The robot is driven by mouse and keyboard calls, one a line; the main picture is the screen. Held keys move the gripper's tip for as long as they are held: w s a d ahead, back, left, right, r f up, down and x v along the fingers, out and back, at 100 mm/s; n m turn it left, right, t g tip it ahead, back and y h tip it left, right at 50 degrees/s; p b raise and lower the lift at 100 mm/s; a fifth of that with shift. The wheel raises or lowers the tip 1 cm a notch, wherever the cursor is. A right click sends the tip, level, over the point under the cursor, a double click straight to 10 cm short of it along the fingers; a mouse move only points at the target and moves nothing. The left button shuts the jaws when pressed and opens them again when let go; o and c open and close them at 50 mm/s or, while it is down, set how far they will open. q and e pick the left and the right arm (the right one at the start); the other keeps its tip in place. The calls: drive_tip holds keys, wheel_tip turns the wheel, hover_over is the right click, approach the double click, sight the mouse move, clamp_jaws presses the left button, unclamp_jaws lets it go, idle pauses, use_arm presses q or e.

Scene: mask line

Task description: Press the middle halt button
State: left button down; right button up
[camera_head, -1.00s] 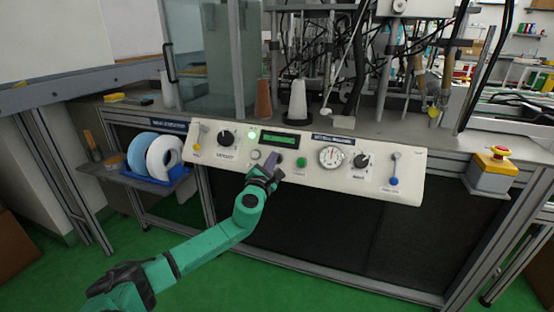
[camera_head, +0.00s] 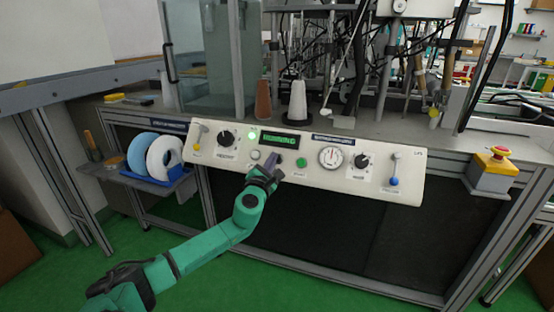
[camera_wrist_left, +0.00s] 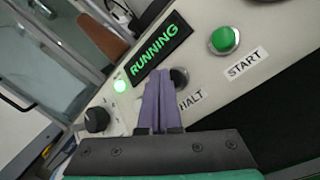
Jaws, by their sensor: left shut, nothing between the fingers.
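The halt button (camera_wrist_left: 180,77) is a dark round button on the sloped control panel (camera_head: 405,190). In the left wrist view it sits just right of my fingertips, above a label reading "HALT", and is partly hidden by them. My left gripper (camera_head: 272,160) is shut and empty, with its purple fingers at the panel. The fingers (camera_wrist_left: 157,75) overlap the button's left edge; I cannot tell whether they touch it. The display (camera_wrist_left: 160,50) reads "RUNNING" in green, and a green lamp (camera_wrist_left: 120,86) beside it is lit. My right gripper is not in view.
A green START button (camera_wrist_left: 224,40) is right of the halt button. The panel also has a gauge (camera_head: 330,156), black knobs (camera_head: 361,161) and a blue-tipped lever (camera_head: 394,180). A yellow box with a red button (camera_head: 498,153) stands at the far right.

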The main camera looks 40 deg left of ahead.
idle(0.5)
use_arm(q)
drive_tip(key=shift+w+a+f, duration=0.1)
drive_tip(key=shift+w+f, duration=0.2)
idle(0.4)
